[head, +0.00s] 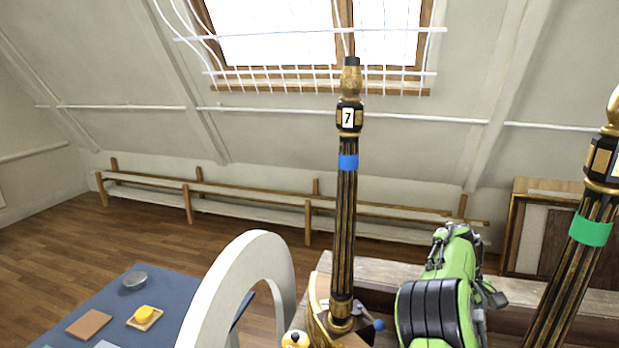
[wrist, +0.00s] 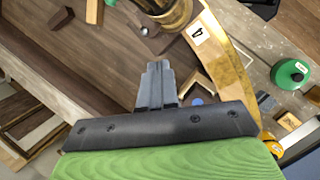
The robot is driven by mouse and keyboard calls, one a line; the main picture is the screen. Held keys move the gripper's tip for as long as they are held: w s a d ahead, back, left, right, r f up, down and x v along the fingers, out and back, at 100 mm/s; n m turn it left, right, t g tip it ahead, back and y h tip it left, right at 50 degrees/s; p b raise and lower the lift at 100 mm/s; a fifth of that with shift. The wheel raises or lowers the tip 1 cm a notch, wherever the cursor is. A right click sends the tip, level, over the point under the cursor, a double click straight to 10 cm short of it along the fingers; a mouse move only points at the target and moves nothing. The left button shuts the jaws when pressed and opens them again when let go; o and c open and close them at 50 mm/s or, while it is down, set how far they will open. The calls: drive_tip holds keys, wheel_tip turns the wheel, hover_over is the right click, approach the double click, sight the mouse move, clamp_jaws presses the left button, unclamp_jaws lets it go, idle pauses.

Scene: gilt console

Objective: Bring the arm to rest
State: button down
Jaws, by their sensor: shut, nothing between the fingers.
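My gripper (wrist: 156,83) shows in the wrist view with its two grey fingers together and nothing between them. It points over a brown wooden surface (wrist: 90,60) and lies left of a curved gilt piece (wrist: 232,65) marked with a number. In the head view my green and black arm (head: 440,290) is at the lower right, between two dark gilt-trimmed posts. I cannot make out the fingers in that view.
One post (head: 345,220) has a blue band and a 7; another (head: 575,260) has a green band. A pale arch (head: 240,285) stands left, beside a blue-topped table (head: 105,300) with small items. A green round object (wrist: 290,74) lies right in the wrist view.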

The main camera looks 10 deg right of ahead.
drive_tip(key=s+a+r+m+t+y+b, duration=0.1)
drive_tip(key=s+a+r+t, duration=0.15)
drive_tip(key=a, duration=0.45)
drive_tip(key=s+a+r+t+y+b, duration=0.1)
drive_tip(key=s+a+r+t, duration=0.15)
drive_tip(key=a, duration=0.45)
drive_tip(key=s+a+r+m+t+y+b, duration=0.1)
drive_tip(key=s+a+b, duration=0.15)
drive_tip(key=a, duration=0.45)
drive_tip(key=s+a+f+t+b, duration=0.1)
drive_tip(key=s+a+f+t, duration=0.2)
drive_tip(key=s+a, duration=0.6)
drive_tip(key=s+f, duration=0.1)
drive_tip(key=s, duration=0.1)
drive_tip(key=shift+s+a, duration=0.35)
drive_tip(key=shift+a, duration=0.05)
drive_tip(key=shift+f, duration=0.1)
